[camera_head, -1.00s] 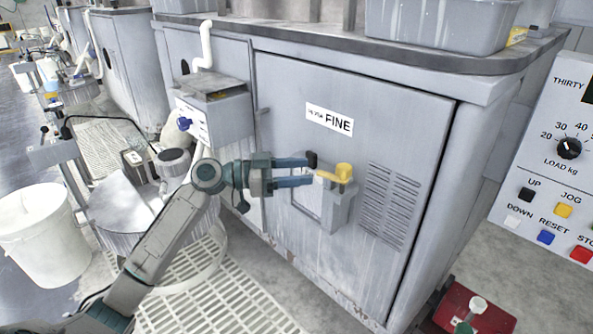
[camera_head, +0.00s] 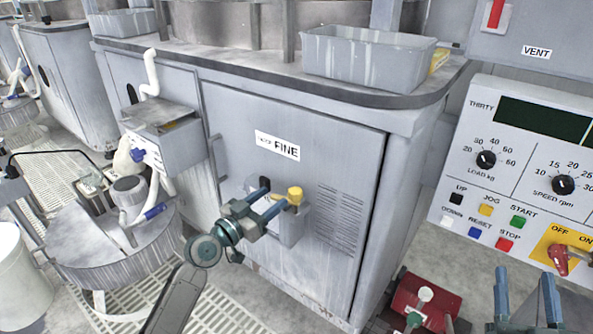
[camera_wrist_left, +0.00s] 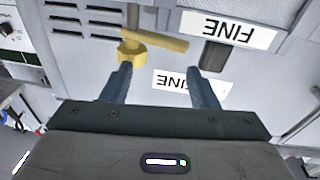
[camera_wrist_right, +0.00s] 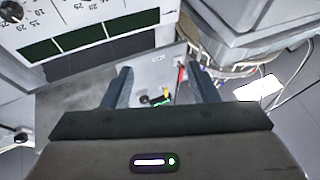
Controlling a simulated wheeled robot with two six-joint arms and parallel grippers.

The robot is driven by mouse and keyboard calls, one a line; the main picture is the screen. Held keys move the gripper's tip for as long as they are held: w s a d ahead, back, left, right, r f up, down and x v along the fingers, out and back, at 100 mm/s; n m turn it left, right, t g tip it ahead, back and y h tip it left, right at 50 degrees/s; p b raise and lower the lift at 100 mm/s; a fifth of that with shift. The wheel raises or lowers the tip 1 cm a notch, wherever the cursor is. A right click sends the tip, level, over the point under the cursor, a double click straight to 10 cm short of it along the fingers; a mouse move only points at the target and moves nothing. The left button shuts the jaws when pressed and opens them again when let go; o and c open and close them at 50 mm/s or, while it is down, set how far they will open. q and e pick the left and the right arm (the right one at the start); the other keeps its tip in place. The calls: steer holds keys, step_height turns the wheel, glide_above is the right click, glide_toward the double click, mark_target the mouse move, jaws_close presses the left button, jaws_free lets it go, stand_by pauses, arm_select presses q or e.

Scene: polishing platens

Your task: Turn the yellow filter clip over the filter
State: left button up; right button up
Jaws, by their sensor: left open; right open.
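The yellow filter clip (camera_head: 295,195) is on the filter box (camera_head: 287,232) on the front of the grey cabinet. In the left wrist view the clip (camera_wrist_left: 158,46) has a round knob and a bar, lying level and pointing right. My left gripper (camera_head: 274,196) is open in front of the box, and its fingers partly cover the clip in the head view. In the left wrist view the clip is just beyond the fingertips, nearer the left finger; contact cannot be told. A dark post (camera_wrist_left: 214,53) stands beyond the right finger. My right gripper (camera_head: 525,285) is open and empty, away from the box.
A control panel (camera_head: 515,160) with knobs and buttons stands at the right. A red box (camera_head: 412,300) is on the floor below it. A grey tub (camera_head: 368,60) sits on the cabinet top. A round drum (camera_head: 120,245) stands at the left.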

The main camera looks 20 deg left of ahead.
mark_target(297, 187)
steer(key=s+d+f+g+h+p, duration=0.1)
steer(key=s+d+f+g+p, duration=0.15)
steer(key=f+g+p, duration=0.75)
arm_select(q)
steer(key=s+d+r+n+y+p, duration=0.2)
steer(key=s+d+n+y+p, duration=0.25)
steer(key=y, duration=0.25)
steer(key=shift+m+t, duration=0.3)
steer(key=shift+m, duration=0.15)
steer(key=w, duration=0.3)
steer(key=w+d, duration=0.1)
steer(key=w, duration=0.4)
steer(key=shift+w+d+f, duration=0.2)
steer(key=shift+w+f, duration=0.05)
steer(key=shift+w, duration=0.75)
arm_select(e)
steer(key=s+d+f+g, duration=0.1)
steer(key=s+f+g, duration=0.9)
steer(key=s+f, duration=0.3)
steer(key=shift+s+d+m+h, duration=0.2)
steer(key=shift+s+m+h, duration=0.1)
steer(key=shift+s, duration=0.3)
